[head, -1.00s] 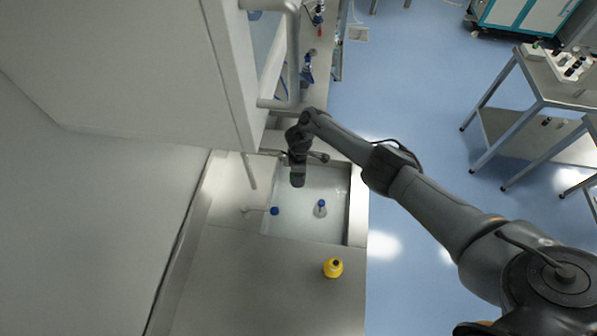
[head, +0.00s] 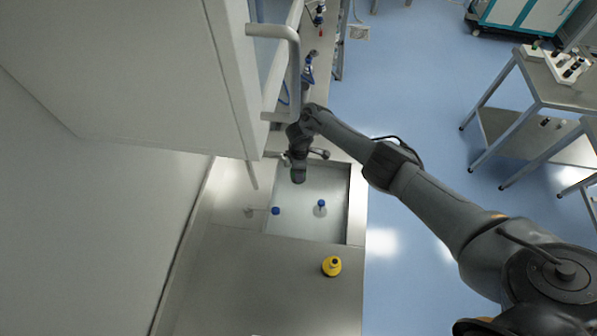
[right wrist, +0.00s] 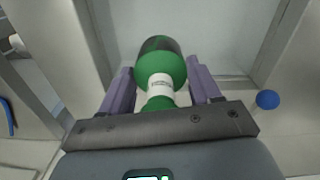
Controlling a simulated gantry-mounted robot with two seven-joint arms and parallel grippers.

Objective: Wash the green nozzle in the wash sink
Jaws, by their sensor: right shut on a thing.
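The green nozzle (right wrist: 160,68) has a rounded green body with a white label band and a darker far end. It sits between the two purple fingers of my right gripper (right wrist: 162,80), which is shut on it. In the head view my right gripper (head: 298,180) points down over the far left part of the wash sink (head: 357,205). The nozzle is hidden there behind the wrist. I cannot tell whether the nozzle touches the pale sink surface below it. My left gripper is not in view.
Two blue caps (head: 276,211) (head: 321,204) show in the sink area, and a blue cap (right wrist: 267,99) shows right of the gripper in the wrist view. A yellow bottle (head: 332,266) stands on the near counter. A tall cabinet (head: 130,75) borders the left.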

